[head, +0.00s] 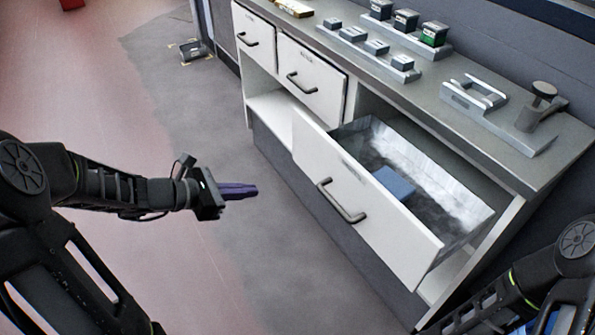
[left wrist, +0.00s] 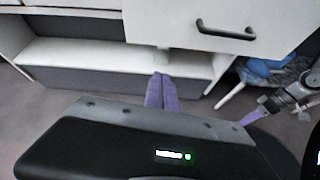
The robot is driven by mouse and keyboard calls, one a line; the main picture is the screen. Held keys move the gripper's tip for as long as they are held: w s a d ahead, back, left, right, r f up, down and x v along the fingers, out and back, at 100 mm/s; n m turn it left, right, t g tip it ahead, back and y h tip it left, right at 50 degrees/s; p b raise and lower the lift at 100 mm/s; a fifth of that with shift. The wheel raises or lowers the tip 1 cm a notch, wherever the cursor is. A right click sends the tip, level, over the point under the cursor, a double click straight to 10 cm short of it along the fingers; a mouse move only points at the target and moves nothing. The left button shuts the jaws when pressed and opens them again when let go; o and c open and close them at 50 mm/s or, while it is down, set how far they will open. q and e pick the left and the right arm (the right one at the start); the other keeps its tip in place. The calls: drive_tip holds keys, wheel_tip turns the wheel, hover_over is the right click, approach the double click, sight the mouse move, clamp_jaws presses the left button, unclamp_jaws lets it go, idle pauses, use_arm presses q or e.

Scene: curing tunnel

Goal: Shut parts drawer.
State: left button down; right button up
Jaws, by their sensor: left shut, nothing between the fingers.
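The parts drawer (head: 365,195) is pulled well out of the grey-topped cabinet in the head view. It has a white front, a dark bar handle (head: 341,202) and a metal inside holding a blue block (head: 394,184). In the left wrist view its handle (left wrist: 226,30) shows at the upper right. My left gripper (head: 254,190) has purple fingers, shut and empty, in front of the cabinet and left of the drawer front, apart from it. The fingers also show in the left wrist view (left wrist: 161,92). My right arm shows at the lower right, but its fingers are not in the head view.
Two smaller closed drawers (head: 312,79) (head: 254,36) sit at the left of the cabinet, above an open shelf (head: 275,117). The worktop (head: 455,100) carries fixtures and small blocks. A dark object (head: 193,50) lies on the floor at the back. The floor before the cabinet is clear.

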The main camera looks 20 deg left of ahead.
use_arm(q)
drive_tip(key=shift+n+t+h, duration=0.6)
drive_tip(key=shift+n+t, duration=0.2)
drive_tip(key=shift+t, duration=0.1)
drive_tip(key=r, duration=0.2)
drive_tip(key=w+r, duration=0.1)
drive_tip(key=r, duration=0.1)
drive_tip(key=shift+w+r, duration=0.1)
drive_tip(key=shift+r, duration=0.3)
drive_tip(key=shift+w+d+f, duration=0.1)
drive_tip(key=b, duration=0.2)
approach(309, 157)
drive_tip(key=x, duration=0.5)
drive_tip(key=shift+w+d+f, duration=0.1)
drive_tip(key=shift+d+f, duration=0.1)
drive_tip(key=shift+f, duration=0.05)
drive_tip(key=shift+w+d, duration=0.35)
drive_tip(key=shift+w, duration=0.1)
